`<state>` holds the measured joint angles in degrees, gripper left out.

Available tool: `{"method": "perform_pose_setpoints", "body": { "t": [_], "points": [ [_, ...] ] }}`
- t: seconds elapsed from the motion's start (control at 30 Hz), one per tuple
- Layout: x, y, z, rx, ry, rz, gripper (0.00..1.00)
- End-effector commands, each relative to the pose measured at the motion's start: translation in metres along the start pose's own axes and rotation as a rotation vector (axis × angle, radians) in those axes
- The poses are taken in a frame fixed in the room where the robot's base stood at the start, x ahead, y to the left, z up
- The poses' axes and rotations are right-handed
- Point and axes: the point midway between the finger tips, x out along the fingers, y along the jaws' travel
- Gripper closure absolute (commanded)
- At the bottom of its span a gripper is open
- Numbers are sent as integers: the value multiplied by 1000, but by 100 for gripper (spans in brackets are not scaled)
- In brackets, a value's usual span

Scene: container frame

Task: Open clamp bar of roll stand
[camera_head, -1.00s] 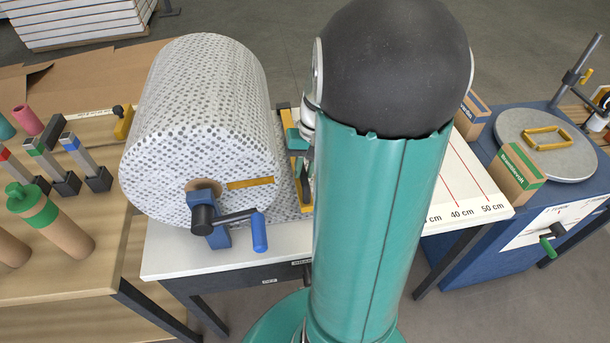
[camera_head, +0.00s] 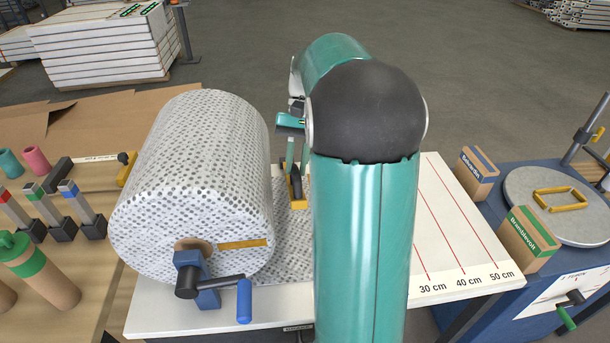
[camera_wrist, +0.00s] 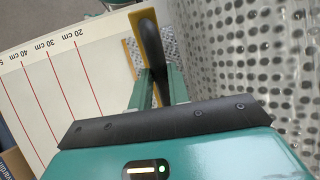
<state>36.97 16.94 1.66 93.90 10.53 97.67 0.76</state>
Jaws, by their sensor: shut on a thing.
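The roll stand holds a large roll of white wrap with grey dots (camera_head: 195,180), with a blue crank (camera_head: 222,285) at its near end. The yellow clamp bar (camera_head: 299,204) with its black handle (camera_head: 296,188) shows just right of the roll, largely hidden by my arm. In the wrist view the black handle (camera_wrist: 150,45) stands up beside the yellow bar (camera_wrist: 131,58). My gripper (camera_wrist: 157,82) is shut on the handle, one teal finger on each side. In the head view only part of my gripper (camera_head: 290,165) shows, beside the roll.
The white table (camera_head: 450,215) with red length lines is clear to the right. Two cartons (camera_head: 530,238) and a grey turntable (camera_head: 555,205) stand on the blue bench beyond. The roll stands close beside my gripper.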

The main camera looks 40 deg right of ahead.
Motion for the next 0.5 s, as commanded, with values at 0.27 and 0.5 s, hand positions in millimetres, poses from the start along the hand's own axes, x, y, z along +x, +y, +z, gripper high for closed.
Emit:
{"method": "perform_pose_setpoints", "body": {
  "t": [0.27, 0.5],
  "points": [
    [-16, -10, -1, 13, -46, 3, 100],
    [-20, -13, -1, 17, -60, 2, 100]
  ]
}}
